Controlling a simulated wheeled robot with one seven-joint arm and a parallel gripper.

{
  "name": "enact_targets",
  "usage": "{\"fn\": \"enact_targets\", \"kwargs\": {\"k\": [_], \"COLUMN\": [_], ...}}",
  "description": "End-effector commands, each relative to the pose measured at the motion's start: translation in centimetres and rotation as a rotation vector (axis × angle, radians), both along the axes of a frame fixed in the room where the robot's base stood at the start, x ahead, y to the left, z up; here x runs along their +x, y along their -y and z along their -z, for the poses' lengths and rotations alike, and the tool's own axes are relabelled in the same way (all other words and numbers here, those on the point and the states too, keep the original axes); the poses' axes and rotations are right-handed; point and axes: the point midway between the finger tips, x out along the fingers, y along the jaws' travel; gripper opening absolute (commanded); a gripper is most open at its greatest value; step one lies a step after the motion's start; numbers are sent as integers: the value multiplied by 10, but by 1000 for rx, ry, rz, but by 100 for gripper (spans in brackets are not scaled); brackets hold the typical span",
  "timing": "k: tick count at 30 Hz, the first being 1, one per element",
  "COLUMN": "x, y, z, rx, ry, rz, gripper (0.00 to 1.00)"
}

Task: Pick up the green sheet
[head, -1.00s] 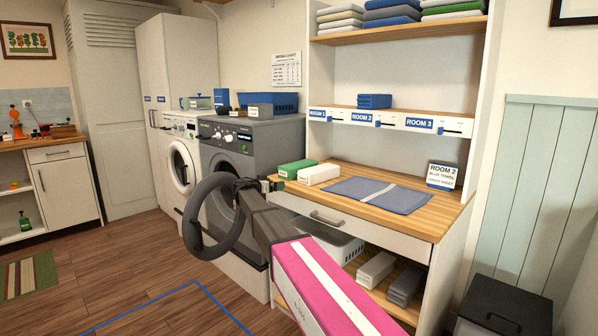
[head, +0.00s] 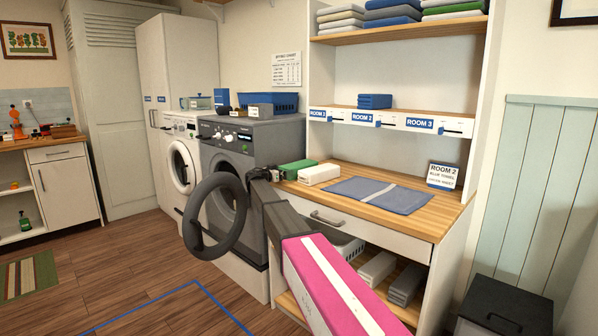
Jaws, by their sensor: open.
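The green sheet (head: 299,168) is a folded green bundle with a white label on its near end, lying on the wooden counter (head: 446,207) at its left. My gripper (head: 277,174) is dark and open, close by the left end of the sheet near the counter's left edge. The fingertips are small and partly hidden by the wrist, so I cannot tell if they touch the sheet. Nothing shows held in it.
A white folded bundle (head: 319,175) lies close on the right of the green sheet. A blue towel (head: 378,195) lies flat on the counter, with a ROOM 2 card (head: 442,176) behind it. A grey washer (head: 262,137) stands left of the counter.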

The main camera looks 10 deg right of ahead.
Motion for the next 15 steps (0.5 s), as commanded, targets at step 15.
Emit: {"fn": "enact_targets", "kwargs": {"k": [15], "x": [12], "y": [18], "z": [0], "rx": [0], "ry": [0], "rz": [1], "gripper": [61]}}
